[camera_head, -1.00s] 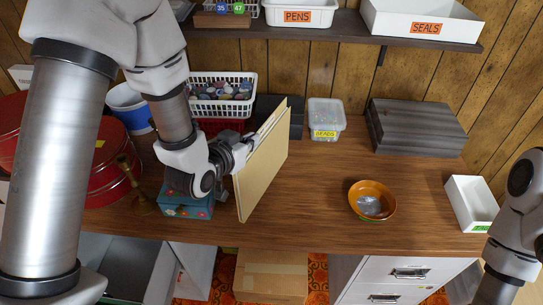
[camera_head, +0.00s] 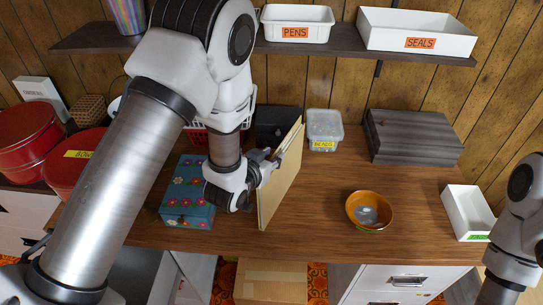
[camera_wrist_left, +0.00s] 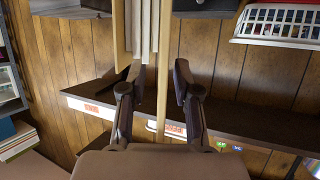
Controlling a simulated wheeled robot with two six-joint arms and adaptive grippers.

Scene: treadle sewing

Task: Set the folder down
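The tan folder (camera_head: 283,183) stands upright, edge-on and slanting, over the middle of the wooden desk in the head view. My left gripper (camera_head: 270,163) is shut on its left side, near the upper half. In the left wrist view, the folder (camera_wrist_left: 143,35) runs between the two fingers of the left gripper (camera_wrist_left: 156,85). I cannot tell whether the folder's lower edge touches the desk. My right arm shows at the right edge of the head view, but its gripper is out of view.
A flowered blue box (camera_head: 187,195) is left of the folder. An orange bowl (camera_head: 369,210), a BEADS tub (camera_head: 324,130), a grey box (camera_head: 413,137) and a white tray (camera_head: 468,212) stand to the right. Desk (camera_head: 320,205) between folder and bowl is bare.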

